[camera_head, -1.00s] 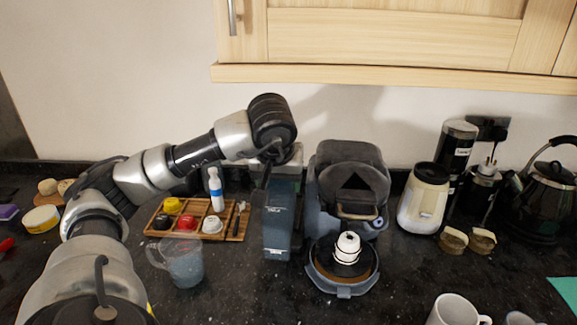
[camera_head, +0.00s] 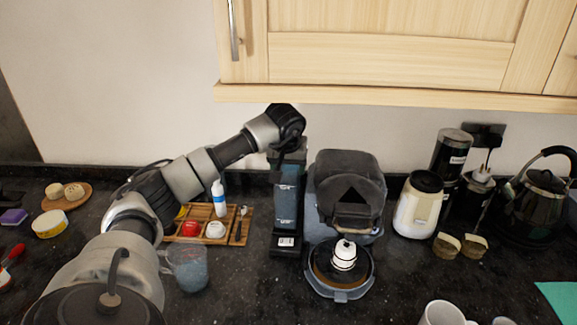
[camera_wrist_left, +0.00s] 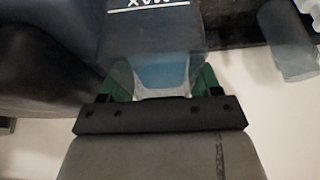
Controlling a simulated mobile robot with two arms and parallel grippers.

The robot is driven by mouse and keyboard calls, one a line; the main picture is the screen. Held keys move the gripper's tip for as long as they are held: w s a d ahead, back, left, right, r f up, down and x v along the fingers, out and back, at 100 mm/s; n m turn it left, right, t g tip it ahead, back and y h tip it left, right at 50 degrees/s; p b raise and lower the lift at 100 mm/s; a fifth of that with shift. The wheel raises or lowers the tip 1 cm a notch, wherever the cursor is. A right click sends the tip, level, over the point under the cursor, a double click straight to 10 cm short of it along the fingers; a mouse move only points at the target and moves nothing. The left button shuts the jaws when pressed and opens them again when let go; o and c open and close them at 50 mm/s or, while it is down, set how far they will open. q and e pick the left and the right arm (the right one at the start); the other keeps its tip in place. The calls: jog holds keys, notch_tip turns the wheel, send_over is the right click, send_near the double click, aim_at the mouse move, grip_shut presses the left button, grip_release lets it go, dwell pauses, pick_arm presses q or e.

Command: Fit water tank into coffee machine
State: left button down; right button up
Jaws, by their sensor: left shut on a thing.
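The coffee machine (camera_head: 345,175) stands on the dark counter, grey-blue, with a round front tray. A black base with a white label (camera_head: 286,242) is at its left side. The water tank (camera_head: 286,198), bluish and see-through, is upright above this base, close beside the machine. I cannot tell whether its bottom touches the base. My left gripper (camera_head: 286,157) is shut on the tank's top end. In the left wrist view the green-edged fingers (camera_wrist_left: 160,80) hold the tank (camera_wrist_left: 150,35) from both sides. My right gripper is not in view.
A measuring jug (camera_head: 188,266) and a wooden tray (camera_head: 236,228) with small items are left of the tank. A cream jar (camera_head: 419,205) and a kettle (camera_head: 545,205) stand right of the machine. The wall cabinet (camera_head: 390,60) overhangs behind. A white mug (camera_head: 440,314) is at the front.

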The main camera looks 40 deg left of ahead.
pick_arm(q)
jog(key=shift+f, duration=0.7)
jog(key=shift+c, duration=2.4)
grip_release()
jog(key=shift+s, duration=0.1)
jog(key=s+d+r+b, duration=0.3)
jog(key=s+d+b, duration=0.2)
jog(key=s, duration=0.5)
jog(key=d, duration=0.2)
jog(key=shift+s+d, duration=0.3)
jog(key=shift+s, duration=0.05)
